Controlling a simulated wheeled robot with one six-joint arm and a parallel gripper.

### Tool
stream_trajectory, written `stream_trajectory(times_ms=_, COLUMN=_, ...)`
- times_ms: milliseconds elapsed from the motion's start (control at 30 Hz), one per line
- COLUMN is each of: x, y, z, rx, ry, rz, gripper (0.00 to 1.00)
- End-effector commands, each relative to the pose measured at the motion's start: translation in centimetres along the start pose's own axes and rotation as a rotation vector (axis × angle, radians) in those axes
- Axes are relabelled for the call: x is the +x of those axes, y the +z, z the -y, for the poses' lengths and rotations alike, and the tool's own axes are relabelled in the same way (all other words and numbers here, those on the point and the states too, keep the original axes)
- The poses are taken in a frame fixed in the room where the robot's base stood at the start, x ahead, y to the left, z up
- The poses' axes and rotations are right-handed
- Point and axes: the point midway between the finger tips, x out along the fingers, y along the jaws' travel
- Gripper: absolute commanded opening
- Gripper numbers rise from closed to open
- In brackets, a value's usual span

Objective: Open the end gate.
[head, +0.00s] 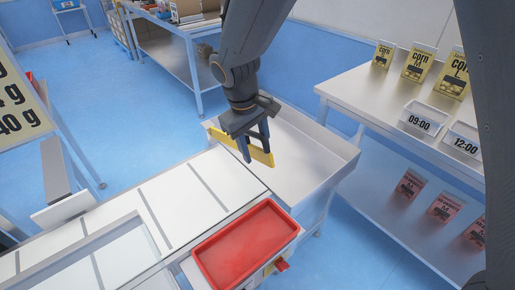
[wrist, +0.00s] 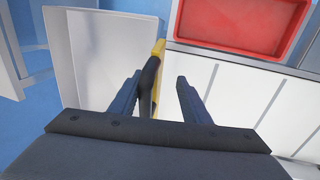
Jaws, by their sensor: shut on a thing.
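The end gate is a yellow plate (head: 262,157) with a dark handle; it stands at the far end of the white-topped bench (head: 150,205), beside the grey metal tray (head: 335,160). My gripper (head: 255,155) reaches down over the gate and is shut on it. In the wrist view the yellow gate (wrist: 158,58) and its dark handle (wrist: 148,78) show between the two fingers (wrist: 158,90). The fingers hide part of the gate in the head view. I cannot tell whether its lower edge touches the bench.
A red tray (head: 245,245) sits at the bench's near right. A shelf (head: 350,90) with yellow corn pouches, time-labelled bins and red pouches below stands at the right. A work table (head: 165,28) is at the back. Blue floor lies clear at the left back.

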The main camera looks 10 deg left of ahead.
Motion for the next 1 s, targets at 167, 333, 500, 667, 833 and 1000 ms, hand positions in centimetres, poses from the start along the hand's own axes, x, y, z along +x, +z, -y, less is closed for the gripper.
stream_trajectory(times_ms=167, x=-1.3, y=-0.1, z=0.3, rx=0.000, ry=-0.003, rz=0.002, gripper=0.33)
stream_trajectory(times_ms=333, x=-2.4, y=-0.4, z=0.4, rx=0.000, ry=-0.003, rz=0.002, gripper=0.33)
stream_trajectory(times_ms=500, x=-3.5, y=-0.6, z=0.4, rx=0.000, ry=-0.004, rz=0.002, gripper=0.33)
stream_trajectory(times_ms=667, x=-4.4, y=-0.8, z=0.5, rx=0.000, ry=-0.004, rz=0.003, gripper=0.33)
stream_trajectory(times_ms=833, x=-4.6, y=-0.8, z=0.5, rx=0.000, ry=-0.005, rz=0.004, gripper=0.35)
stream_trajectory(times_ms=1000, x=-4.6, y=-0.8, z=0.5, rx=0.000, ry=-0.005, rz=0.004, gripper=0.35)
